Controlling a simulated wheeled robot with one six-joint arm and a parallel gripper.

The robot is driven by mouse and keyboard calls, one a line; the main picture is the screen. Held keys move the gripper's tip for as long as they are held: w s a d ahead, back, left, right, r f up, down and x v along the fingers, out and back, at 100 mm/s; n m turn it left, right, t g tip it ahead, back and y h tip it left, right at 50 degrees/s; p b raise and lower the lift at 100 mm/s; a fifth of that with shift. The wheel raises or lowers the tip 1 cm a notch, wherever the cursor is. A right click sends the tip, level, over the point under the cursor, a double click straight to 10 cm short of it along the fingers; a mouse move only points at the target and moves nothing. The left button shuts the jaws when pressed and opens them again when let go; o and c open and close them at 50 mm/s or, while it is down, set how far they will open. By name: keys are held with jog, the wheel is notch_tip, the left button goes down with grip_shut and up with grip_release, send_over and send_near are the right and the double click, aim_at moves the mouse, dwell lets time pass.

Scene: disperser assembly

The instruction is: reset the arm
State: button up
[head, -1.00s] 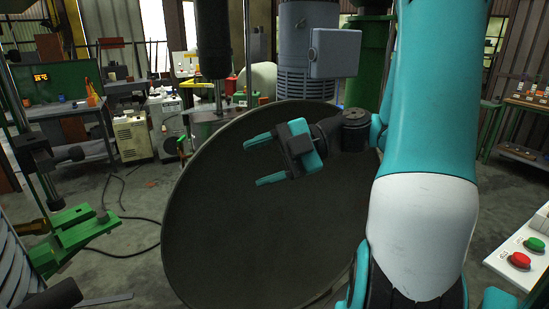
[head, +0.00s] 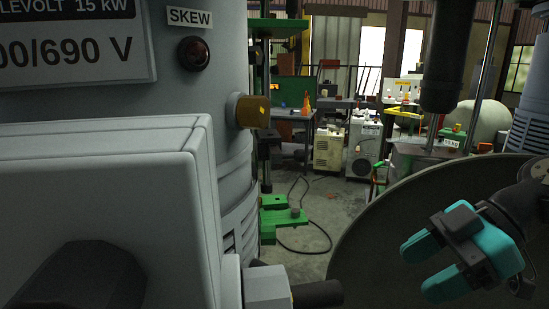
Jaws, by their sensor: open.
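My gripper (head: 418,270) is at the lower right of the head view, with teal fingers on a dark body. Its two fingers point left and slightly down, and they are apart with nothing seen between them. A dark wrist link of mine runs off to the right edge. Behind the gripper is a large dark round dish (head: 372,232), cut off by the right and bottom edges. I cannot tell how far the gripper is from it. The rest of my arm is out of view.
A large grey motor housing (head: 228,130) with a box (head: 90,165) fills the left side, close to the camera. A green bracket (head: 280,220) stands beside it. A cable lies on the open floor (head: 335,200). Cabinets (head: 363,147) and a bench are farther back.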

jog(key=s+a+m+g+h, duration=0.1)
jog(key=s+a+m+h, duration=0.4)
jog(key=s+a+m, duration=0.2)
jog(key=shift+m+h, duration=0.4)
jog(key=shift+m, duration=0.8)
jog(key=shift+s+a, duration=0.1)
